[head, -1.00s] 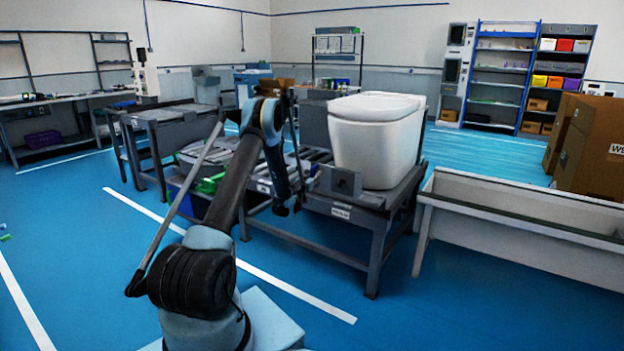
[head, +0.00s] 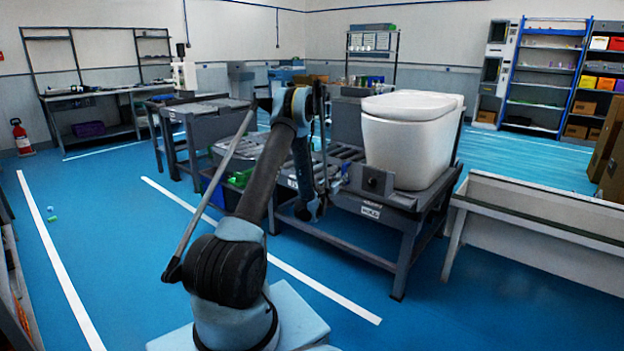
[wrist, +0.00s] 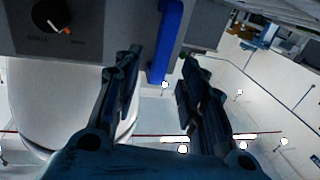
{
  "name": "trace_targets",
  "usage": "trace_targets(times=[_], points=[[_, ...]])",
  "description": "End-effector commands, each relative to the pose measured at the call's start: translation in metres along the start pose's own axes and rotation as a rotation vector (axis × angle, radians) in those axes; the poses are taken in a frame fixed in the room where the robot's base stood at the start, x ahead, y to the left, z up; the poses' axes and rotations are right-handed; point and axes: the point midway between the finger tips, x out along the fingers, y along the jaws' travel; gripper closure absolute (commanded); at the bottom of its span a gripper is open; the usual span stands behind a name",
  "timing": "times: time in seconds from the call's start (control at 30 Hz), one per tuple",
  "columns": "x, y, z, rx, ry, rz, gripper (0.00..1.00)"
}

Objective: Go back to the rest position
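My gripper (head: 312,207) hangs from my raised, folded arm in the head view, in front of the dark grey test bench (head: 400,245). In the wrist view my gripper (wrist: 160,68) shows two dark fingers spread apart with a gap between them. A blue bar-shaped handle (wrist: 170,38) on a grey panel (wrist: 120,22) appears in line with that gap; I see no finger closed on it. The panel carries a black knob (wrist: 55,17). A white toilet (head: 410,140) stands upright on the bench, behind a small grey box (head: 371,181).
A white trough (head: 540,215) stands right of the bench. Cardboard boxes (head: 612,155) are at the right edge. Another grey table (head: 200,108) stands back left. A red fire extinguisher (head: 21,137) is at the far left wall. The blue floor at left is mostly clear.

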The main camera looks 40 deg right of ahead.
Motion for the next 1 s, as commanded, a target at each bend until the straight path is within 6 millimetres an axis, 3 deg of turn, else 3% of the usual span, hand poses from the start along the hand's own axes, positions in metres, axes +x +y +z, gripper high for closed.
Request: trace_targets(times=[0.17,0.6,1.0], points=[[0.013,0.000,0.000,0.000,0.000,0.000,0.62],[0.071,0.000,-0.001,0.001,0.001,0.000,0.62],[0.076,-0.009,-0.001,0.001,0.001,-0.001,0.62]])
